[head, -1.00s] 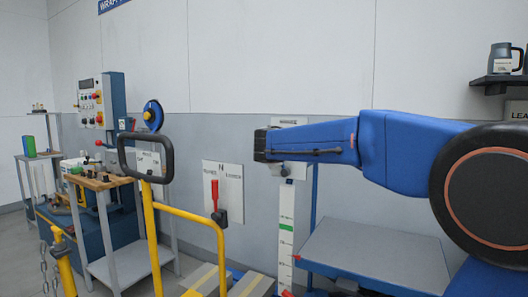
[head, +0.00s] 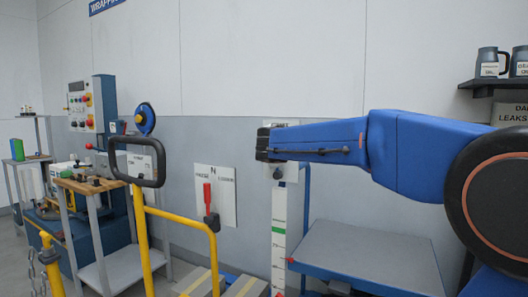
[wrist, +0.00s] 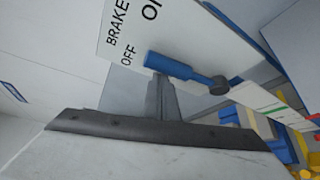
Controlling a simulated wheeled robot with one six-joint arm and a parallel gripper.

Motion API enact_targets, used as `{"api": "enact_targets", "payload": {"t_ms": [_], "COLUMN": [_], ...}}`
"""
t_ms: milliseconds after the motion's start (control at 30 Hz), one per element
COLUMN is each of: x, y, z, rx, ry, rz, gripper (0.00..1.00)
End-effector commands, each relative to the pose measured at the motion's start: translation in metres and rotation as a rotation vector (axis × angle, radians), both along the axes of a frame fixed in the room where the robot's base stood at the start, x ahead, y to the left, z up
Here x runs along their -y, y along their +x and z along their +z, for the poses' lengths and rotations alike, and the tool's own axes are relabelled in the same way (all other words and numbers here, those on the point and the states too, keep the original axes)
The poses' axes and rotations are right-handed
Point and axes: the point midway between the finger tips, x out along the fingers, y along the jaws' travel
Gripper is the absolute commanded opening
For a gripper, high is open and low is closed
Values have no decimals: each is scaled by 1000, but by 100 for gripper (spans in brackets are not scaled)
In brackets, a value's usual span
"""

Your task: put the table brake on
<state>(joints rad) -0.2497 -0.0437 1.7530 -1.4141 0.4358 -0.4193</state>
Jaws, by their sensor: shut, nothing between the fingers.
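The brake lever (wrist: 172,66) shows in the wrist view as a blue handle on a dark round pivot. Its free end lies close to the word OFF on the white brake plate (wrist: 118,38); the word ON is partly cut off at the top edge. My gripper (wrist: 158,88) is shut and empty, its fingertips just below the handle in the picture. I cannot tell whether they touch it. In the head view my gripper (head: 264,144) is in front of the plate (head: 283,172), and the lever is hidden behind it.
A red-handled lever (head: 208,198) on another plate is to the left, behind a yellow rail (head: 182,215) with a black loop handle. A grey-topped blue table (head: 360,255) stands below my arm. A shelf with mugs (head: 488,62) is at upper right.

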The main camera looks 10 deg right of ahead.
Motion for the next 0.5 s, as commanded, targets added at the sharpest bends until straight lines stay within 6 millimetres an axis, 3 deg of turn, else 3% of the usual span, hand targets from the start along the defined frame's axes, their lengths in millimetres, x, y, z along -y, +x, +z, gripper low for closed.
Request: {"api": "enact_targets", "payload": {"t_ms": [500], "x": [33], "y": [-27], "z": [0], "rx": [0], "ry": [1], "rz": [-1], "gripper": [0]}}
